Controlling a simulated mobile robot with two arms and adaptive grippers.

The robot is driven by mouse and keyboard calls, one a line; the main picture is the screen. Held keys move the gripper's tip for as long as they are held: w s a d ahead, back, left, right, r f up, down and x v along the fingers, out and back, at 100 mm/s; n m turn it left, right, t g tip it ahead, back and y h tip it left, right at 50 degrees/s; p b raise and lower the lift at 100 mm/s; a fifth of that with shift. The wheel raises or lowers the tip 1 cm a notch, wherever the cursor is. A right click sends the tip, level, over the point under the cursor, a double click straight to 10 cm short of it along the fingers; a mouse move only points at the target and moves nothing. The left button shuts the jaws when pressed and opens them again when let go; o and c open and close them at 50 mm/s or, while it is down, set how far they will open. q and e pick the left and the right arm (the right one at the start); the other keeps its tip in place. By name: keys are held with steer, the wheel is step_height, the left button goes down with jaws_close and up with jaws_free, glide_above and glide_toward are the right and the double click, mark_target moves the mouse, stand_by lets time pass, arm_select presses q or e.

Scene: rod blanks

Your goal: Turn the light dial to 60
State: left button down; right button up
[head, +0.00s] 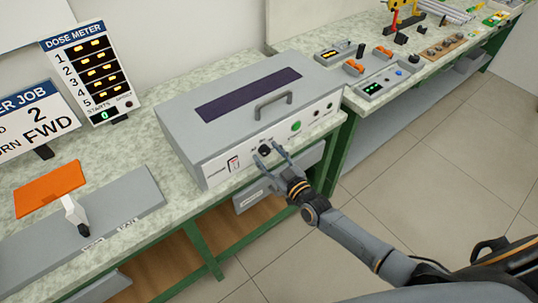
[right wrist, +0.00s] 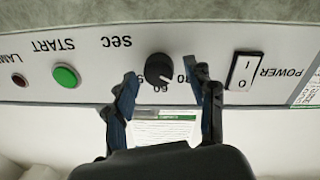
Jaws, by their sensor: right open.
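The light dial (head: 264,150) is a small black round knob on the front of a grey box (head: 215,155). In the right wrist view, which shows the panel upside down, the dial (right wrist: 158,69) has "sec" on one side and a "60" mark just below it. My right gripper (head: 268,155) is open in front of the panel. In the right wrist view its fingers (right wrist: 165,77) stand on either side of the dial, with gaps to it. My left gripper is not in view.
The panel also has a power switch (right wrist: 243,72) and a green start button (right wrist: 66,76). A handle (head: 273,103) rises from the box lid. A dose meter board (head: 88,70) stands behind at the left. An orange plate (head: 50,188) lies at the left on the bench.

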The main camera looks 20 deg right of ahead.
jaws_close()
steer(key=shift+m, duration=0.3)
steer(key=m+b, duration=0.1)
steer(key=m, duration=0.4)
steer(key=shift+d, duration=0.15)
steer(key=m+b, duration=0.1)
steer(key=m, duration=0.5)
steer(key=shift+g, duration=0.3)
stand_by(0.4)
